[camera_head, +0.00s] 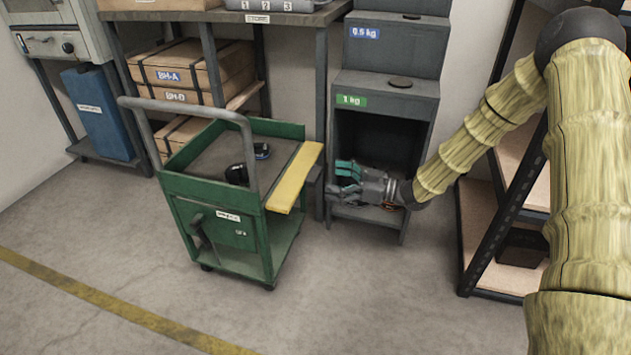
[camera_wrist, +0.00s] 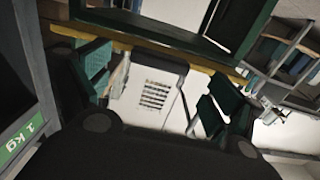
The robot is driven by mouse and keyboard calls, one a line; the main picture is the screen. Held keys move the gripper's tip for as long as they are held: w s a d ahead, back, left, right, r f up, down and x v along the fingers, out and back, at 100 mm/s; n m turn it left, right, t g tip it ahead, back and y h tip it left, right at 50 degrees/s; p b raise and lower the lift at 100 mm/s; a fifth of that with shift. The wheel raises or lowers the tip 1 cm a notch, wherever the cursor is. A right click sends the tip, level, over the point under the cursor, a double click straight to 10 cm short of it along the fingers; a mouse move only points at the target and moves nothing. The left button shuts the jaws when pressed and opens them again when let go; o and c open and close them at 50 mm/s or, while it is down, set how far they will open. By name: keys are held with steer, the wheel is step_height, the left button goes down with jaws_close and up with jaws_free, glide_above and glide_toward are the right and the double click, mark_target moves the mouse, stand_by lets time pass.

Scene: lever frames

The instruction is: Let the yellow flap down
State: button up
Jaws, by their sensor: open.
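The yellow flap (camera_head: 294,180) is a flat board along the right side of the green cart (camera_head: 215,190). It sticks out about level with the cart's top. My gripper (camera_head: 343,172) has teal fingers and is just right of the flap, pointing toward it. In the wrist view, the flap shows as a thin yellow strip (camera_wrist: 150,43) beyond the fingers, under the green cart frame. The fingers of my gripper (camera_wrist: 155,92) stand apart with nothing between them. In the head view I cannot tell the exact gap between fingers and flap.
A grey cabinet (camera_head: 385,90) with an open lower bay stands right behind my gripper. A workbench (camera_head: 230,16) and boxes are behind the cart. A dark lever (camera_head: 201,231) is on the cart's front panel. A shelf rack (camera_head: 500,190) stands right. The floor in front is clear.

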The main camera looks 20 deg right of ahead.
mark_target(319, 176)
steer(key=shift+b+x, duration=1.15)
steer(key=shift+x, duration=1.75)
